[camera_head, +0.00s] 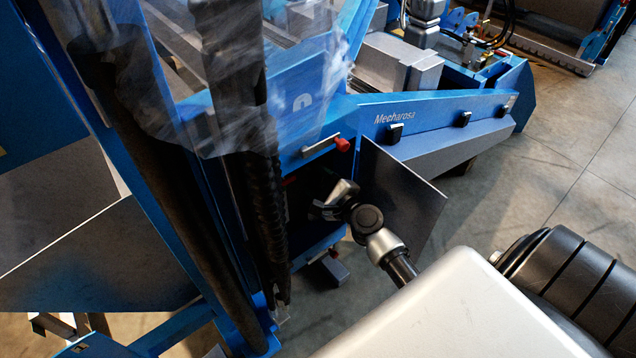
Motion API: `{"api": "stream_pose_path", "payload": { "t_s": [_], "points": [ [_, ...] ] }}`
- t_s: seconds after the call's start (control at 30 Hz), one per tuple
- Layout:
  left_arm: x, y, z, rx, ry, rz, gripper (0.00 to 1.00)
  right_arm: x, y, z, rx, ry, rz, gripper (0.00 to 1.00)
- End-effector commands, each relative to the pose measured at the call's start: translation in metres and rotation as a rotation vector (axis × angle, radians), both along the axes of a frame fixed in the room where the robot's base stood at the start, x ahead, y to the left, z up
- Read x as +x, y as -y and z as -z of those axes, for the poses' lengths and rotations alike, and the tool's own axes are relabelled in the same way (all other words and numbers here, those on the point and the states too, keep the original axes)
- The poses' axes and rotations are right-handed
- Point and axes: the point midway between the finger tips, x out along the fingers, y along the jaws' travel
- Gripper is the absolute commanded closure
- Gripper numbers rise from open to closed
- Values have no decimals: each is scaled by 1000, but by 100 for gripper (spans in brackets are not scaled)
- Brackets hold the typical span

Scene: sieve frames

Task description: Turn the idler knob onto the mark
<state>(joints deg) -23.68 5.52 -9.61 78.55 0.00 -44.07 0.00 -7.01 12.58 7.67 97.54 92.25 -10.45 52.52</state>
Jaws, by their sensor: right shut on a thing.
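My right gripper (328,204) reaches into a dark opening in the blue machine (420,112), beside an open dark door panel (400,195). It is shut on what seems to be the idler knob. The knob is mostly hidden by the fingers and the shadow in the opening. I cannot make out the mark or how the knob stands to it. My left gripper does not show.
A red knob (342,145) sits on the blue frame just above the opening. The door panel stands close to the right of my wrist. Thick dark hoses (262,190) run down left of the opening. Bare concrete floor (540,150) lies to the right.

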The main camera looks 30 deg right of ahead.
Motion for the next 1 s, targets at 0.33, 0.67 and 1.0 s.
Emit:
{"api": "stream_pose_path", "payload": {
  "t_s": [0.33, 0.67, 1.0],
  "points": [
    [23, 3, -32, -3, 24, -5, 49, 0, -1, 3, -329, 24, -1, 77],
    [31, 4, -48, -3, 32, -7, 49, -1, -1, 3, -593, 45, -3, 77],
    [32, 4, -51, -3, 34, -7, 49, -1, -1, 3, -740, 56, -2, 77]
  ]
}}
